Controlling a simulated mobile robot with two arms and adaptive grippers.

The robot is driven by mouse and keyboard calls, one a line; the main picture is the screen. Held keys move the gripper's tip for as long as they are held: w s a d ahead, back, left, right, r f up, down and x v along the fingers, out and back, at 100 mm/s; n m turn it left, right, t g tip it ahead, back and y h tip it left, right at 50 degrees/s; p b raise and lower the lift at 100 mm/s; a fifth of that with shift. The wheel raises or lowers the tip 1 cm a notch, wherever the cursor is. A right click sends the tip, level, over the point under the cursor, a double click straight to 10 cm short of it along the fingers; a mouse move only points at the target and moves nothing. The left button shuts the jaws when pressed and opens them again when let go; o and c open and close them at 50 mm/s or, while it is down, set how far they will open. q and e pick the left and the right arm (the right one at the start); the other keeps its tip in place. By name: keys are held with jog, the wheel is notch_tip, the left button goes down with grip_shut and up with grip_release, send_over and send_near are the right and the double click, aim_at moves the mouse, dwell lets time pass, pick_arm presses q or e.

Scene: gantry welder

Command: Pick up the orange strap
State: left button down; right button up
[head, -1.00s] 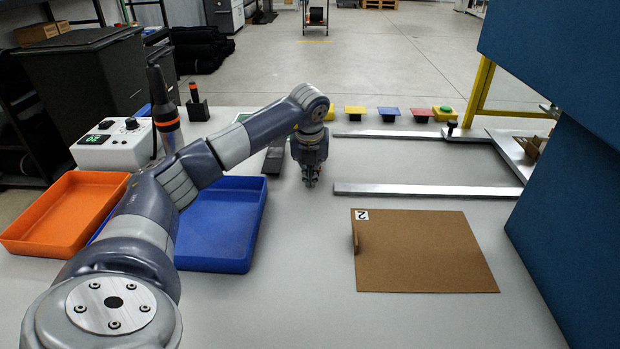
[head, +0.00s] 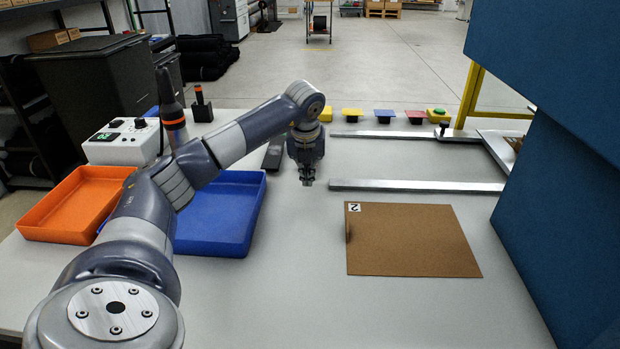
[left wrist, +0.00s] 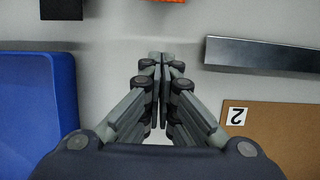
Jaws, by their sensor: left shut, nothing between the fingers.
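My left gripper (head: 307,182) is above the grey table, between the blue tray and the lower metal bar. In the left wrist view its fingers (left wrist: 161,62) are together with nothing between them. A small piece of something orange (left wrist: 166,1) shows at the top edge of the left wrist view, ahead of the fingertips and apart from them. It is cut off, so I cannot tell if it is the orange strap. I cannot make out the strap in the head view, where my left arm hides part of the table. My right gripper is not in view.
The blue tray (head: 250,229) and orange tray (head: 40,229) lie left. A dark block (head: 273,156) is behind the blue tray. Metal bars (head: 415,186) and a brown board (head: 412,240) marked 2 lie right, beside a large blue machine part (head: 565,200). Coloured pieces line the back.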

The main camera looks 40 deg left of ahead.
pick_arm(q)
jog(key=a+v, duration=0.1)
jog(key=v, duration=0.6)
jog(key=shift+r+b, duration=0.25)
jog(key=shift+b, duration=0.1)
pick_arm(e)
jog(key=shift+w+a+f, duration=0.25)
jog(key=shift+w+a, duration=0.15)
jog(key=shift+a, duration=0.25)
